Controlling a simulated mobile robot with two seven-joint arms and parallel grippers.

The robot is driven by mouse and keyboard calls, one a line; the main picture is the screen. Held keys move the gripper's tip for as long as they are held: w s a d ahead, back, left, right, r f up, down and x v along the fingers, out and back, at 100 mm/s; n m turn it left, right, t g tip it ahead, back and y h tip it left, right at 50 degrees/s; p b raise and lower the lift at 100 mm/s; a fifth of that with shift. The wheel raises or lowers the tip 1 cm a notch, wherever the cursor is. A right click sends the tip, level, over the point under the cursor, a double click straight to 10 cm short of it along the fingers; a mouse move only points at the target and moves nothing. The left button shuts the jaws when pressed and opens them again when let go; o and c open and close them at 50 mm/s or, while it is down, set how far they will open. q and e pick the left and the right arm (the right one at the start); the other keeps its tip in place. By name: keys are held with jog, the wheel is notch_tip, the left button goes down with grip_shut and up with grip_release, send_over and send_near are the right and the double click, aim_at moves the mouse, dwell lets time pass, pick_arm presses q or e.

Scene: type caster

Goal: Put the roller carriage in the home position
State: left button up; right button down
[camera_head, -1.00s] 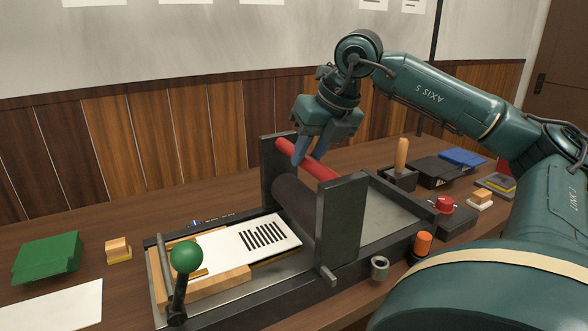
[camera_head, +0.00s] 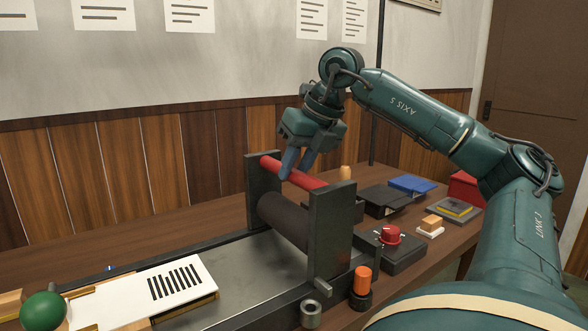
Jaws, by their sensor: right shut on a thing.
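The roller carriage (camera_head: 330,225) has two dark upright side plates, a dark roller (camera_head: 285,222) between them and a red bar (camera_head: 312,183) across the top. It stands over the right part of the press's grey metal bed (camera_head: 238,268). My right gripper (camera_head: 296,168) is shut on the red bar from above, its blue fingers around it. A white card with black stripes (camera_head: 150,295) lies on the bed to the left, clear of the roller. The bed beyond the carriage is largely hidden by the near side plate. My left gripper is not in view.
A green ball knob (camera_head: 43,311) is at the lower left. A black box with a red knob (camera_head: 390,236), an orange-topped piece (camera_head: 362,282) and a metal cylinder (camera_head: 310,314) stand close to the carriage's right and front. Pads and blocks lie farther back right.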

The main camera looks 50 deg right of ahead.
jog(key=shift+d+r, duration=0.1)
jog(key=shift+d, duration=0.1)
jog(key=c, duration=1.2)
grip_release()
jog(key=shift+s+d, duration=0.1)
jog(key=shift+o, duration=0.2)
jog(key=p+v, duration=0.2)
jog(key=v, duration=1.1)
